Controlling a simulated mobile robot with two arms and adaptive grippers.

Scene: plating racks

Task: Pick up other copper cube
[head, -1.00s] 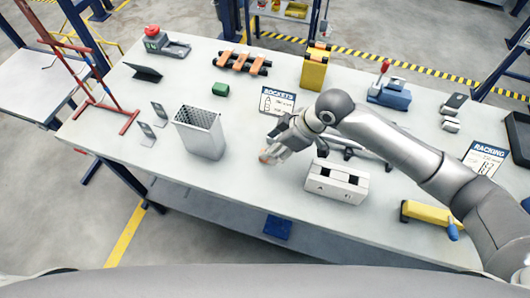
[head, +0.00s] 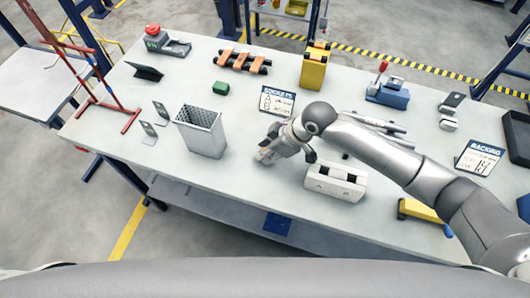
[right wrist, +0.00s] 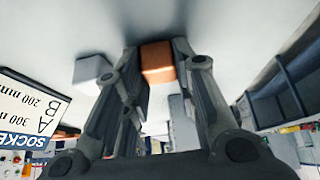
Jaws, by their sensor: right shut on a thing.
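The copper cube (right wrist: 158,62) shows in the right wrist view between the two fingertips of my right gripper (right wrist: 158,50). The fingers are shut on it, one on each side. In the head view my right gripper (head: 267,155) is low over the middle of the white table (head: 240,178), between the perforated metal bin and the white slotted block. The cube is hidden by the fingers there. I cannot tell whether it touches the table. My left gripper is not in view.
The perforated bin (head: 202,137) stands left of my right gripper. The white slotted block (head: 335,182) is at its right. The sockets sign (head: 277,101) stands behind, near a yellow box (head: 314,70). A red rack (head: 100,75) is at far left. The front table strip is clear.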

